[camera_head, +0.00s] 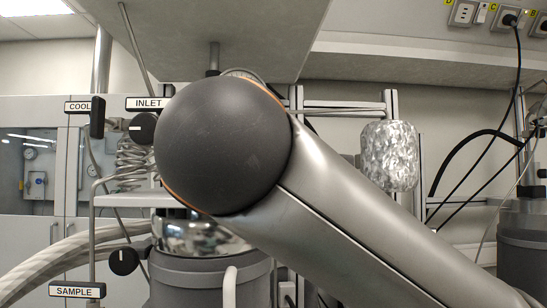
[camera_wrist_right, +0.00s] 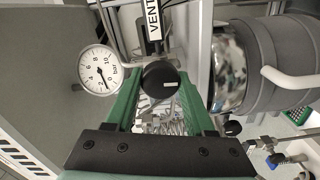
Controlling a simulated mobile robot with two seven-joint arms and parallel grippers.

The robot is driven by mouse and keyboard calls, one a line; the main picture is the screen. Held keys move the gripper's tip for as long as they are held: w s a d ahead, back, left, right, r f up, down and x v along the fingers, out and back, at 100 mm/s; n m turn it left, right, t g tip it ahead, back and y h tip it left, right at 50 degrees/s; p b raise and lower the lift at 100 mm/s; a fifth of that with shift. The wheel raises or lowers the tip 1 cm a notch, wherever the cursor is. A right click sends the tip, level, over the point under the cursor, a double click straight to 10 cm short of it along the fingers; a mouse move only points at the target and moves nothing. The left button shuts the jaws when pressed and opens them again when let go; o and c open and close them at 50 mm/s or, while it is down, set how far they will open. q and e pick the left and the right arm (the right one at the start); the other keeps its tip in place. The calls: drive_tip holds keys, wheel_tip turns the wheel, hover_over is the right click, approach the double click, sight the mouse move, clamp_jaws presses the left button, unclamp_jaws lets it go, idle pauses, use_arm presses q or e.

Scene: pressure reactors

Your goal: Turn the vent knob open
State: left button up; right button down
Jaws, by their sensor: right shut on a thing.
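The vent knob (camera_wrist_right: 157,80) is a round black knob with a short white mark, below the VENT label (camera_wrist_right: 154,17) in the right wrist view. The white mark lies towards the right side of its face. My right gripper (camera_wrist_right: 161,84) has green fingers on both sides of the knob and is shut on it. In the head view my own arm covers the middle, so the vent knob and right gripper are hidden there. My left gripper is in neither view.
A pressure gauge (camera_wrist_right: 100,70) sits left of the vent knob. A steel-and-grey reactor vessel (camera_wrist_right: 262,65) stands close on the right. The head view shows INLET (camera_head: 144,128), COOL (camera_head: 97,118) and SAMPLE (camera_head: 122,261) knobs, and a foil-wrapped flask (camera_head: 389,155).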

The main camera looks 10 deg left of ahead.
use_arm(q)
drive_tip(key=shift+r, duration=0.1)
use_arm(e)
drive_tip(key=shift+n, duration=0.5)
drive_tip(key=shift+c, duration=1.3)
unclamp_jaws()
